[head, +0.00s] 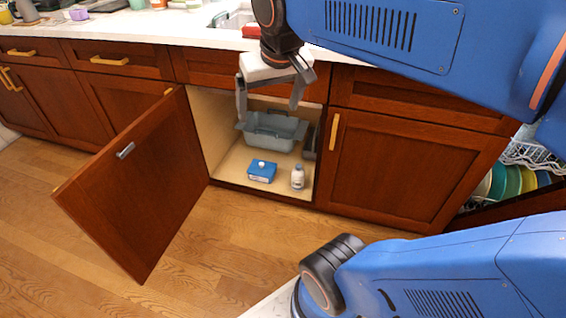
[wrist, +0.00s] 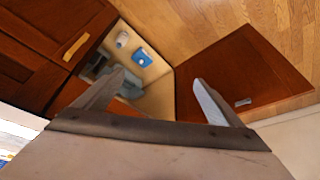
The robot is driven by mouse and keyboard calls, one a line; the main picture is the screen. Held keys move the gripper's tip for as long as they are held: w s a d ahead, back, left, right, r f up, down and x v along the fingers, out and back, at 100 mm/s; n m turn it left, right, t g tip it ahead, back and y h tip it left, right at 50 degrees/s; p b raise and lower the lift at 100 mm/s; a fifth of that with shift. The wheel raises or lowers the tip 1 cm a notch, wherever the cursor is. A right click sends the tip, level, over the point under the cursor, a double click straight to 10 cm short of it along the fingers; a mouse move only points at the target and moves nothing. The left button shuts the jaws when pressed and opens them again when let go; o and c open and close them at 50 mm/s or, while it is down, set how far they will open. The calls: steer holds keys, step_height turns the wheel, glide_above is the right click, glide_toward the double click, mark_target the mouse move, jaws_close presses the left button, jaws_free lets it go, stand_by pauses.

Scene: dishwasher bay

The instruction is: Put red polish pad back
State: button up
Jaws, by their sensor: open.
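A small red thing (head: 251,31), likely the red polish pad, lies on the white counter by the sink, partly hidden behind my arm. My gripper (head: 268,108) is open and empty, in front of the open cabinet's upper part and below the counter edge. Its two fingers stand apart in the wrist view (wrist: 158,77), with nothing between them. The open cabinet holds a grey-blue tub (head: 264,137), a blue box (head: 262,171) and a white bottle (head: 298,178). No red pad shows in the wrist view.
The cabinet door (head: 145,185) stands swung open to the left. A closed cabinet (head: 420,165) is to the right, then a dish rack (head: 530,155) with plates. Cups and small items stand at the counter's far left. The wooden floor in front is clear.

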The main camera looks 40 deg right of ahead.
steer(key=s+a+f+n, duration=0.2)
steer(key=s+f, duration=0.7)
steer(key=f, duration=0.2)
steer(key=shift+a+y, duration=0.25)
steer(key=shift+y, duration=0.15)
